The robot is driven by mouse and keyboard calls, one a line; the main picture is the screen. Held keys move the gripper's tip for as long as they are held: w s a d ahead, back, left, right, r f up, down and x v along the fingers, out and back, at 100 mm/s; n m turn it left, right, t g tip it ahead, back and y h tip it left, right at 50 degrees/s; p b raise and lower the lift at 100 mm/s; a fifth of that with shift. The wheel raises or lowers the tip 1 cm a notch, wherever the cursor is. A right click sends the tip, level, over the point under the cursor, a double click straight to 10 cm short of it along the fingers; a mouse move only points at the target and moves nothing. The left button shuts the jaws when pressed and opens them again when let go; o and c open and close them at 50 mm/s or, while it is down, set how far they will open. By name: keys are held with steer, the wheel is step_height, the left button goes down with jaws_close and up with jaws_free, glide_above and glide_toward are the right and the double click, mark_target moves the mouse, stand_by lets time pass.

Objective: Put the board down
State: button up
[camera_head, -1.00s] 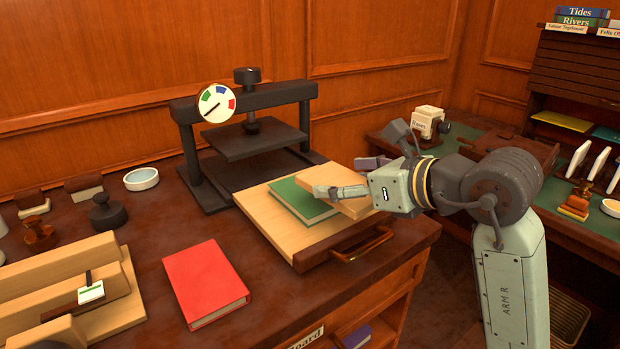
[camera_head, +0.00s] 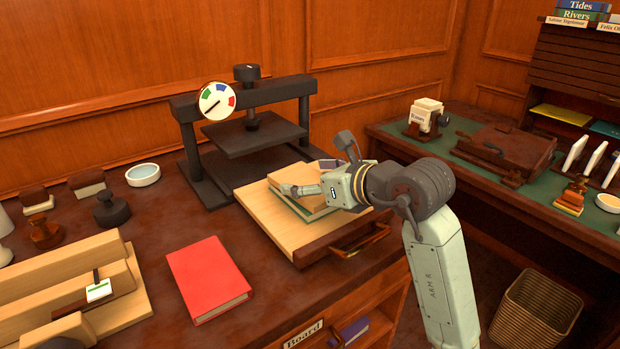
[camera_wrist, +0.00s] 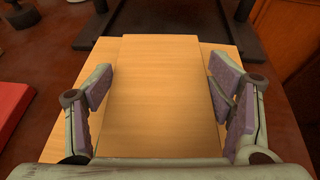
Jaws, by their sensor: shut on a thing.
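The pale wooden board (camera_head: 288,175) is between the fingers of my gripper (camera_head: 306,178), over the green book (camera_head: 298,208). It looks level and covers most of the book, whose green edge shows at the front left. I cannot tell whether the board touches the book. The book lies on the larger pale bed (camera_head: 262,213) in front of the black press (camera_head: 262,140). In the wrist view the board (camera_wrist: 165,95) runs between the purple-padded fingers (camera_wrist: 160,85) and hides the book.
The press's raised plate stands behind the board. A red book (camera_head: 208,279) lies to the left of the bed. A dark front bar with a brass handle (camera_head: 362,243) edges the bed. A side desk (camera_head: 490,190) and a wastebasket (camera_head: 537,312) stand to the right.

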steer(key=shift+f, duration=0.2)
steer(key=o, duration=1.2)
steer(key=shift+r, duration=0.1)
